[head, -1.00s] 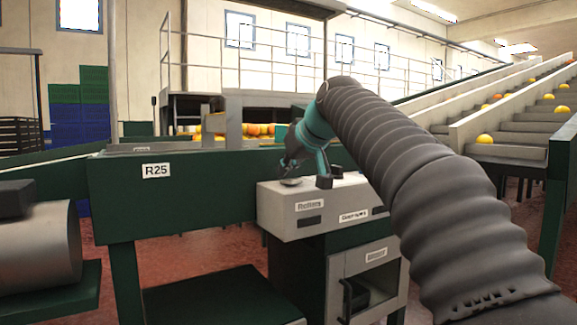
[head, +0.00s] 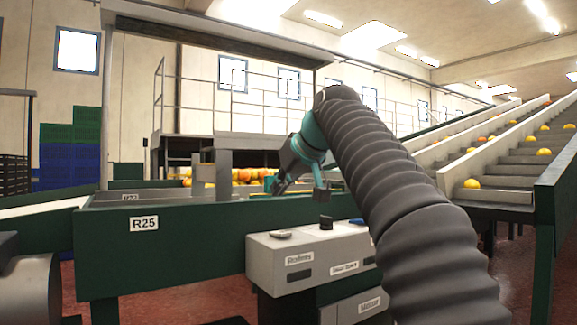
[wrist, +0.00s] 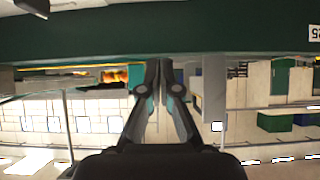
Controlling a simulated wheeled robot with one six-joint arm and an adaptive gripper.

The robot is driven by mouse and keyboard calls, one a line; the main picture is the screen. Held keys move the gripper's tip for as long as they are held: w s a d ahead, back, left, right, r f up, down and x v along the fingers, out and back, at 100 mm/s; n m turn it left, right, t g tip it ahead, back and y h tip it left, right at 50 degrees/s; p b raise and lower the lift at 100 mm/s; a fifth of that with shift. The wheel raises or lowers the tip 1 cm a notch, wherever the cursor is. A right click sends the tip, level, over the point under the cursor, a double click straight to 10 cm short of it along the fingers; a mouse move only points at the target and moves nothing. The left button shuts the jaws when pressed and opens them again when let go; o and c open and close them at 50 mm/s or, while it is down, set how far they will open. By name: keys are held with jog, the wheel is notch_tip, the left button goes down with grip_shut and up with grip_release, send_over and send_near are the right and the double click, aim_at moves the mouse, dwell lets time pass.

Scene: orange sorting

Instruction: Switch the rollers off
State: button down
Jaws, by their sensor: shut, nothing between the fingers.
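The grey control box (head: 310,262) stands at the front of the green machine. Its front carries a label reading Rollers (head: 300,258) at left. Whether the rollers are turning cannot be told.
The green machine side bears an R25 sign (head: 144,224). Oranges (head: 250,176) lie behind it. A sloping conveyor (head: 500,185) with oranges rises at right. Blue and green crates (head: 70,155) are stacked at left. There is open air above the control box.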

jog(key=s+r, duration=0.1)
jog(key=d+r, duration=0.1)
jog(key=s+d+r, duration=0.1)
jog(key=r, duration=0.1)
jog(key=shift+s+r, duration=0.1)
jog(key=shift+s, duration=0.25)
dwell(0.6)
jog(key=s+d+f+m+g+h, duration=0.1)
jog(key=s+d+f+m+h, duration=0.1)
jog(key=s+d+f, duration=0.5)
jog(key=s+d+f+m+h, duration=0.2)
jog(key=s+d+f+m, duration=0.15)
jog(key=f, duration=0.55)
jog(key=s+d+f, duration=0.2)
jog(key=s+f, duration=0.4)
jog(key=f, duration=0.3)
jog(key=s+d+f+m+g+h, duration=0.1)
jog(key=s+d+f, duration=0.1)
jog(key=s+f, duration=0.5)
jog(key=s+d+f+g+h, duration=0.1)
jog(key=s+d+f, duration=0.1)
jog(key=s+f, duration=0.5)
notch_tip(320, 180, down, 6)
jog(key=shift+s+f, duration=0.2)
